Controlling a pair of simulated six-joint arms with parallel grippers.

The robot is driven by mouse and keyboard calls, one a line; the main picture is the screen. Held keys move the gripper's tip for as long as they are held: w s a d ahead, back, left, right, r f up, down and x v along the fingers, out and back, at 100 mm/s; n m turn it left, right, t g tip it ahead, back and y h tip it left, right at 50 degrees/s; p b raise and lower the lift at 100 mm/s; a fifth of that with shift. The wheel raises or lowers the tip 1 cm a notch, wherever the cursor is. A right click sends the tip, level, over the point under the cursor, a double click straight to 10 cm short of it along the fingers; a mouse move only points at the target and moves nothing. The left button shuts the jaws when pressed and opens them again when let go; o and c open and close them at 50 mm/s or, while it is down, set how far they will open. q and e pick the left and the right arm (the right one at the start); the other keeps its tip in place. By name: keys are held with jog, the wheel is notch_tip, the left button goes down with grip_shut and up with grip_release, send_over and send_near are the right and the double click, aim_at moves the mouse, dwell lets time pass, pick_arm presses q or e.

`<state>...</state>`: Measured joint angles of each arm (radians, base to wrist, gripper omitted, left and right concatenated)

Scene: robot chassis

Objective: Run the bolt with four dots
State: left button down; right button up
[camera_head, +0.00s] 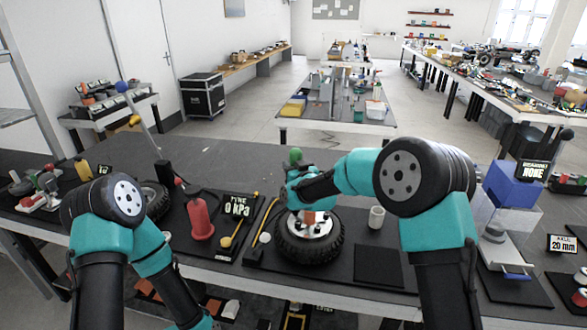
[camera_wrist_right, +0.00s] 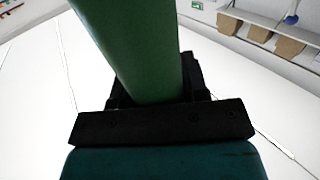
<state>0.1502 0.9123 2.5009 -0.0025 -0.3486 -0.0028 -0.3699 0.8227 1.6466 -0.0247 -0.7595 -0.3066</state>
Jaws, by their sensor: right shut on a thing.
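My right gripper (camera_head: 297,188) is shut on a green-handled tool (camera_head: 295,155) above the wheel (camera_head: 310,250). The green handle (camera_wrist_right: 130,45) rises from between the jaws in the right wrist view. The wheel lies flat, with a black tyre and a pale metal hub. An orange-brown part (camera_head: 309,217) shows at the hub under my gripper. The gripper and arm hide much of the hub's far side. The bolts are too small for me to read any dots. My left arm shows at the left, but its gripper is out of frame.
A red cone-like tool (camera_head: 199,219) and a "TYRE 0 kPa" display (camera_head: 238,206) stand left of the wheel. A white cup (camera_head: 376,217) and a black square mat (camera_head: 379,266) are to its right. A blue block (camera_head: 514,185) stands farther right.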

aim_at(294, 153)
jog(key=shift+r, duration=2.5)
jog(key=shift+s, duration=0.1)
